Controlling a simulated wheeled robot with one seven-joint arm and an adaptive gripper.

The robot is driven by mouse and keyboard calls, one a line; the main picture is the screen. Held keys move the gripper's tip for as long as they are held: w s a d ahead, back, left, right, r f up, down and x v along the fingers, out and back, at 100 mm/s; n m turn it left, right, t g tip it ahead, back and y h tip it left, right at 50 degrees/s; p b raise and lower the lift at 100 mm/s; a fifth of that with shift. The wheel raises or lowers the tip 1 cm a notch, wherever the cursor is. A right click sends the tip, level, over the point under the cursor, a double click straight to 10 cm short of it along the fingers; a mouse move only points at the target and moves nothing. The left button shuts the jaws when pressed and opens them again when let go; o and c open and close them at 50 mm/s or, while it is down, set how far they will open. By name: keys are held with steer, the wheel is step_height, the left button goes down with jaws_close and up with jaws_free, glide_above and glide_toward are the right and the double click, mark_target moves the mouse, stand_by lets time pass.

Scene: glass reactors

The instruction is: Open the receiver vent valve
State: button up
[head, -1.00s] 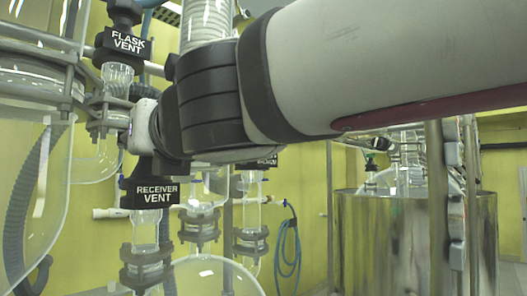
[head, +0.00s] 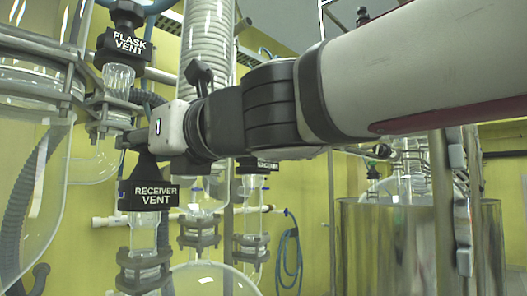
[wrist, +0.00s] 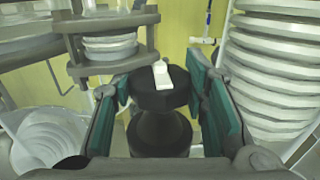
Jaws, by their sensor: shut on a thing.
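The receiver vent valve (head: 148,194) stands upright at the left of the head view, with a black body and a white-lettered label. In the wrist view its round black knob (wrist: 150,101) has a white mark on top and sits between the teal finger pads. My gripper (wrist: 153,86) is shut on this knob, with one finger on each side. In the head view my gripper (head: 138,141) reaches in from the right, just above the label. The fingertips and the top of the knob are partly hidden there.
The flask vent valve (head: 127,42) is close above my gripper. A large glass vessel (head: 40,170) stands at the left. A ribbed condenser coil (head: 207,45) rises behind my arm. A steel-walled vessel (head: 385,245) stands at the right. Glass necks and clamps crowd the valve.

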steer(key=n+g+y+b, duration=0.2)
steer(key=n+g, duration=0.1)
steer(key=g, duration=0.1)
steer(key=shift+w+r+g, duration=0.1)
steer(key=shift+g, duration=0.2)
steer(key=shift+n+g+y+b, duration=0.55)
steer(key=shift+n+g, duration=0.45)
steer(key=shift+g, duration=0.3)
steer(key=shift+r+g, duration=0.1)
steer(key=shift+g, duration=0.2)
steer(key=o, duration=1.2)
